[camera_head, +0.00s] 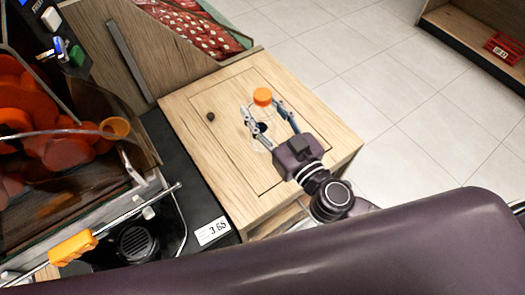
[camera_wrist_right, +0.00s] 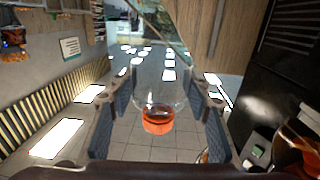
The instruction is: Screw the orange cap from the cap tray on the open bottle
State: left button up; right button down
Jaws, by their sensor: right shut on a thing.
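An orange cap (camera_head: 262,96) shows just beyond the fingertips of my right gripper (camera_head: 268,115), above the light wooden cabinet top. A clear bottle is very faint under it in the head view. In the right wrist view, the clear bottle (camera_wrist_right: 160,90) stands between the two fingers, with the orange cap (camera_wrist_right: 158,121) at its lower end in that picture, which appears upside down. My right gripper is shut on the bottle. The cap seems to sit at the bottle's mouth; I cannot tell how tightly. My left gripper is not in view. I cannot make out a cap tray.
The juicer with oranges (camera_head: 25,110) stands at the left, with an orange-handled lever (camera_head: 72,247) and a price label (camera_head: 212,231). A red box (camera_head: 503,47) lies on a shelf at upper right.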

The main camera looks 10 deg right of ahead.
notch_tip(320, 180, down, 10)
jog(key=b, duration=0.6)
notch_tip(320, 180, down, 4)
jog(key=b, duration=0.3)
jog(key=shift+f, duration=0.1)
jog(key=shift+f+b, duration=0.2)
jog(key=shift+b, duration=0.15)
jog(key=c, duration=1)
grip_release()
jog(key=shift+c, duration=0.2)
